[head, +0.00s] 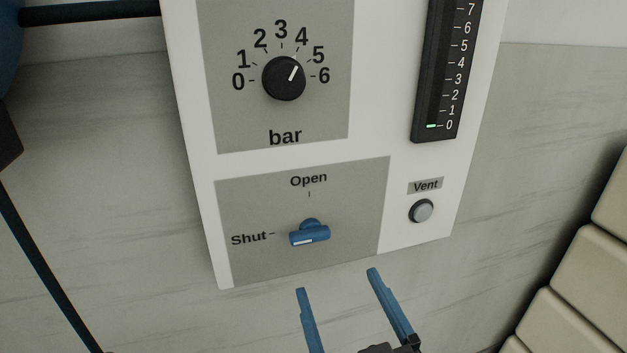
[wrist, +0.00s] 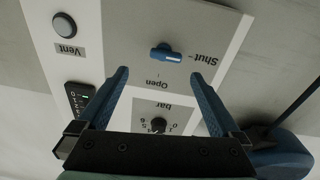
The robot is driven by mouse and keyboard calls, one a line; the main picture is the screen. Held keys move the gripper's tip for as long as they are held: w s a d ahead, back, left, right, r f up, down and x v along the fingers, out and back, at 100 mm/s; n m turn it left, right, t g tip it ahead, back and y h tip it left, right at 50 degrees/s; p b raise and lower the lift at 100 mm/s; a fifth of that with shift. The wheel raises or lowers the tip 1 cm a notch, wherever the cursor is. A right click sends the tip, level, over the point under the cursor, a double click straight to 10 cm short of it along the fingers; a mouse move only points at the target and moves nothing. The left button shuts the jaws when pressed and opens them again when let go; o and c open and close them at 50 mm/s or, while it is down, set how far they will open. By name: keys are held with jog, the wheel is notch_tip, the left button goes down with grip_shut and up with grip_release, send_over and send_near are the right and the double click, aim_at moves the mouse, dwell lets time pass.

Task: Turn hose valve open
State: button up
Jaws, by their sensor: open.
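The hose valve is a blue lever handle (head: 310,235) on the grey lower plate of a white panel, between a "Shut" mark at its left and an "Open" mark above. The handle lies roughly level, its white-marked end towards "Shut". My gripper (head: 336,283) has two blue fingers, open and empty, below the handle in the head view and apart from it. In the wrist view the panel appears upside down; the handle (wrist: 166,53) shows beyond the fingertips of my gripper (wrist: 161,80), between them from side to side.
Above the valve is a black "bar" knob (head: 284,79), pointing between 4 and 5. At right are a grey "Vent" button (head: 421,211) and a black scale (head: 446,75) lit green near 0. Cream stacked blocks (head: 572,300) stand at lower right. A dark hose (head: 90,13) runs at upper left.

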aim_at(312, 239)
jog(key=shift+m+g, duration=0.3)
jog(key=shift+g, duration=0.1)
jog(key=p+x, duration=0.6)
jog(key=a+r+p+x, duration=0.1)
jog(key=p+x, duration=0.2)
jog(key=shift+w+a, duration=0.1)
jog(key=shift+w, duration=0.1)
jog(key=c, duration=1.3)
jog(key=shift+o, duration=0.2)
